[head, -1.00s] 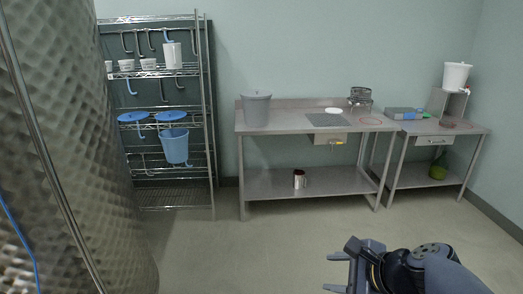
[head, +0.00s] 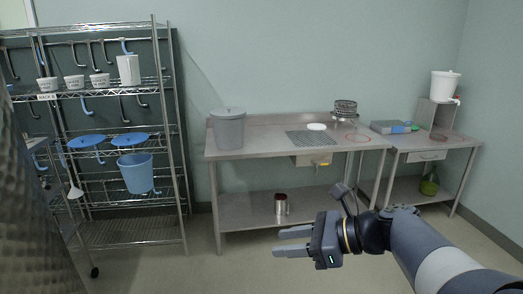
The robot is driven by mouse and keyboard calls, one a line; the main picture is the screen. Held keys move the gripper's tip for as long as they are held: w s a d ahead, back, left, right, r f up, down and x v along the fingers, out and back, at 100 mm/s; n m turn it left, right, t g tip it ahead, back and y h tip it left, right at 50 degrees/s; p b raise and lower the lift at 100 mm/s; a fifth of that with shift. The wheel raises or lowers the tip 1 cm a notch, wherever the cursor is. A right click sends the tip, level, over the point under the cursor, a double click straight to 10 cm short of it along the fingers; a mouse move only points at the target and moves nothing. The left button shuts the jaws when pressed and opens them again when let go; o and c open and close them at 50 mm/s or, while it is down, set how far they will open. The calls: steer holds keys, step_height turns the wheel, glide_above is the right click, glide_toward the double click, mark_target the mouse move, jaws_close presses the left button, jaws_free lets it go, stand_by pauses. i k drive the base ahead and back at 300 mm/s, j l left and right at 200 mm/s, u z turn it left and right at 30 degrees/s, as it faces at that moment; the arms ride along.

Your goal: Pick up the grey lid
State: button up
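The grey lid (head: 229,111) sits on top of a grey bucket (head: 229,132) at the left end of the steel table. My gripper (head: 290,241) is in the lower middle of the view, in front of the table and lower in the picture than the lid. Its two fingers point left with a gap between them, and nothing shows between them. The gripper is well apart from the lid.
The steel table (head: 270,151) also bears a white dish (head: 316,127) and a wire basket (head: 345,109). A wire rack (head: 110,235) with blue lids (head: 130,139) and a blue bucket (head: 136,173) stands left. Floor before the table looks clear.

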mark_target(221, 112)
steer(key=i, duration=1.7)
steer(key=i+u, duration=0.15)
steer(key=i, duration=0.7)
steer(key=i+l+u, duration=0.15)
steer(key=i, duration=0.7)
steer(key=i+l+u, duration=0.25)
steer(key=i+u, duration=0.15)
steer(key=i+l+u, duration=0.35)
steer(key=i, duration=0.15)
